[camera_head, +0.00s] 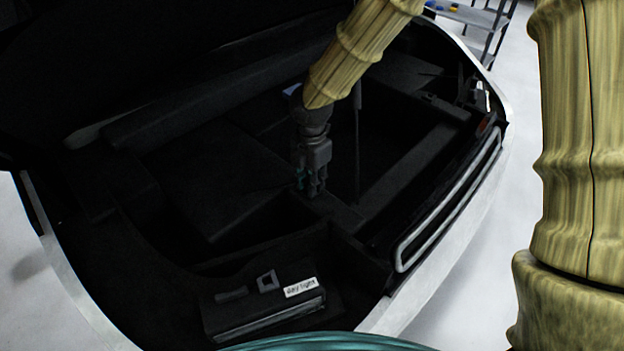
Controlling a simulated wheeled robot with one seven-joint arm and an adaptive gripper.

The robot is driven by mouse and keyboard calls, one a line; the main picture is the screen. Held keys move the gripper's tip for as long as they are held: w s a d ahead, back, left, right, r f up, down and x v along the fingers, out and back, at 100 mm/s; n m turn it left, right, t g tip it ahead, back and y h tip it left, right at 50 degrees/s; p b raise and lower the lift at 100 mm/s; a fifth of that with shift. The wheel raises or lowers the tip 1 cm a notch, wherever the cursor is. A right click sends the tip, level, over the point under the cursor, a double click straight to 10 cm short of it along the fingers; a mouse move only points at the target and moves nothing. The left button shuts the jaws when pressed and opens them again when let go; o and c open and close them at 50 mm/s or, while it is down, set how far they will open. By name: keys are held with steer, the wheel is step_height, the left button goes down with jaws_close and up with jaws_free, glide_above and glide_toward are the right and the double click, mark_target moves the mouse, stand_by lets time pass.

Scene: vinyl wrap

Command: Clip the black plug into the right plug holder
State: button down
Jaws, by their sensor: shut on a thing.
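My gripper (317,190) points down inside the dark car trunk, just above a raised divider (342,213) between compartments. Its jaws are shut on a small dark thing, which I take to be the black plug; its outline is lost against the dark fingers and lining. A small teal part (299,179) shows at the left side of the fingers. I cannot make out the right plug holder, nor whether the held thing touches the divider.
A dark box (222,321) with a "day light" label (300,287) and a grey square frame (267,281) lies at the front. A thin dark upright rod or cable (357,150) stands right of my gripper. The trunk's pale rim (440,290) edges the right side. Shelves (470,15) stand behind.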

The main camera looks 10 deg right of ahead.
steer(key=shift+f, duration=0.15)
steer(key=c, duration=1.2)
jaws_free()
step_height(320, 180, up, 12)
steer(key=shift+r, duration=0.1)
